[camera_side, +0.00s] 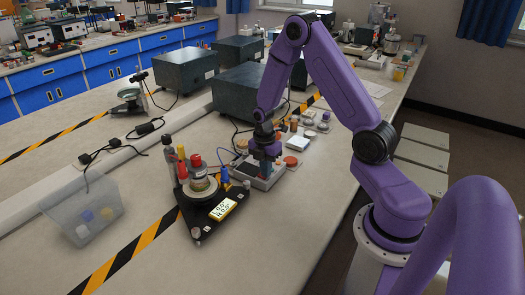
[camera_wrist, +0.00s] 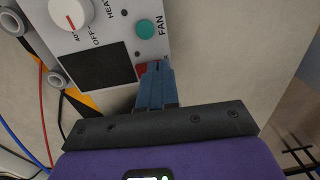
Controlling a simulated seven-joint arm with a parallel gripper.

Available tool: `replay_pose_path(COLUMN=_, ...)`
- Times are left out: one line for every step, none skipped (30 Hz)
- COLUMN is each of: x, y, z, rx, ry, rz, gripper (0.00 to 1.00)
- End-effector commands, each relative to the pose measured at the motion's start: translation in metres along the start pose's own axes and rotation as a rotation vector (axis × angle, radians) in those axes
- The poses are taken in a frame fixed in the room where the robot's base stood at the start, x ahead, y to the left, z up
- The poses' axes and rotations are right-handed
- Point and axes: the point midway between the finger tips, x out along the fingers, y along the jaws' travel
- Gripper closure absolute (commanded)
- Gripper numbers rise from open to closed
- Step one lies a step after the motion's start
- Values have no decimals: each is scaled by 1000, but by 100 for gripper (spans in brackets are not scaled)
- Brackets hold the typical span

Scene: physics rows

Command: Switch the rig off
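The rig is a light grey control box (camera_side: 268,181) on the bench, with my gripper (camera_side: 267,154) pointing down over it. In the wrist view its panel (camera_wrist: 185,45) carries a white knob (camera_wrist: 70,12) with a red mark, between labels including OFF and HEAT. A green button (camera_wrist: 146,29) sits beside the word FAN. A black square (camera_wrist: 96,63) lies below the knob. A small red part (camera_wrist: 141,70), perhaps a switch, shows beside my blue fingertips (camera_wrist: 154,68), which partly hide it. The fingers look shut together, with nothing visible between them. I cannot tell whether they touch the panel.
A black triangular stand (camera_side: 211,219) with bottles and a lit display is close left of the box. A clear bin (camera_side: 85,212) stands further left. Dark boxes (camera_side: 186,70) stand behind. Small jars and a white item (camera_side: 298,143) lie behind right. Cables run left of the box.

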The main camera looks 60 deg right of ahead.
Motion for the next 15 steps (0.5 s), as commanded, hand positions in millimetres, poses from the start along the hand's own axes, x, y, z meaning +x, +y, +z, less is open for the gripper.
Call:
replay_pose_path(x=-6, y=1, z=0, rx=1, ry=-1, rz=5, gripper=100)
replay_pose_path(x=-10, y=2, z=0, rx=1, ry=-1, rz=9, gripper=100)
replay_pose_path(x=-16, y=4, z=0, rx=0, ry=-2, rz=16, gripper=100)
replay_pose_path(x=-20, y=5, z=0, rx=0, ry=-2, rz=19, gripper=100)
replay_pose_path(x=-26, y=6, z=0, rx=0, ry=-3, rz=24, gripper=100)
replay_pose_path(x=-33, y=8, z=0, rx=0, ry=-4, rz=29, gripper=100)
replay_pose_path(x=-39, y=8, z=0, rx=-1, ry=-4, rz=33, gripper=100)
replay_pose_path(x=-44, y=9, z=0, rx=-1, ry=-5, rz=36, gripper=100)
replay_pose_path(x=-51, y=9, z=0, rx=-1, ry=-5, rz=36, gripper=100)
replay_pose_path(x=-57, y=9, z=-1, rx=-2, ry=-5, rz=36, gripper=100)
replay_pose_path(x=-62, y=9, z=-1, rx=-2, ry=-5, rz=37, gripper=100)
replay_pose_path(x=-69, y=8, z=-1, rx=-1, ry=-5, rz=37, gripper=100)
replay_pose_path(x=-75, y=9, z=-1, rx=-1, ry=-5, rz=38, gripper=100)
replay_pose_path(x=-81, y=9, z=-1, rx=-1, ry=-5, rz=39, gripper=100)
replay_pose_path(x=-88, y=8, z=-1, rx=-1, ry=-5, rz=38, gripper=100)
